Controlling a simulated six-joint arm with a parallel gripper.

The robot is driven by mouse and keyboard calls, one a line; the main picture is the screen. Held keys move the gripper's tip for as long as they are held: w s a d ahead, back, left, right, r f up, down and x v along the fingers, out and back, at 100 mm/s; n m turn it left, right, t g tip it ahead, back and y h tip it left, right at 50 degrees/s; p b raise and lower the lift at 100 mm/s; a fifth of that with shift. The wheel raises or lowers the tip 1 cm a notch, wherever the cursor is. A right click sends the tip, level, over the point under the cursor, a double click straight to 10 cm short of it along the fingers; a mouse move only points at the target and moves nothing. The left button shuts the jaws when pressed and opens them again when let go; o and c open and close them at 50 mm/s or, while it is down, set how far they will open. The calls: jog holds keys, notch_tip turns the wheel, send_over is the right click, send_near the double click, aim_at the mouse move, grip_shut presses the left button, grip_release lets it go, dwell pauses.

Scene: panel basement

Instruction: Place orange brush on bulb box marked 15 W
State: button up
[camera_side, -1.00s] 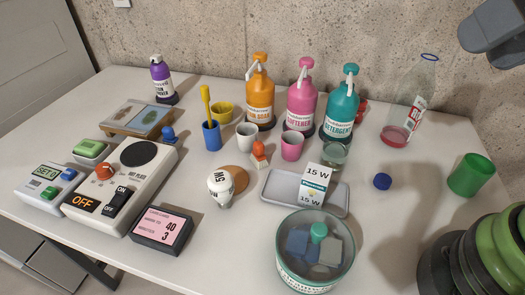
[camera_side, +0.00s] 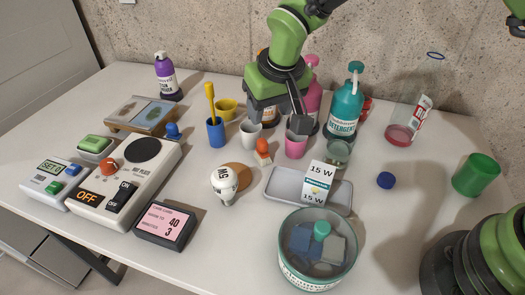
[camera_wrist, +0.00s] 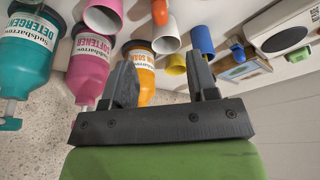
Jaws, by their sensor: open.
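The orange brush (camera_side: 263,150), with a rounded orange top and pale lower part, stands on the table in front of the white cup. Part of it seems to show at the top edge of the wrist view (camera_wrist: 160,13). The bulb box marked 15 W (camera_side: 318,178) stands upright on the grey tray (camera_side: 281,190), to the right of the brush. My gripper (camera_side: 282,117) is open and empty, above and behind the brush, in front of the bottles. In the wrist view, its two fingers (camera_wrist: 163,62) are apart with nothing held between them.
A pink cup (camera_side: 296,144), white cup (camera_side: 250,133) and blue cup (camera_side: 214,132) crowd the brush. The orange bottle (camera_side: 262,112) is partly hidden by my gripper; a teal bottle (camera_side: 345,108) stands at right. A bulb (camera_side: 226,182) lies in front. Table right of the tray is mostly clear.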

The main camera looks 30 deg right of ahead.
aim_at(263, 140)
jog(key=x, duration=1)
jog(key=shift+s+a+f, duration=0.1)
jog(key=shift+f, duration=0.2)
grip_shut()
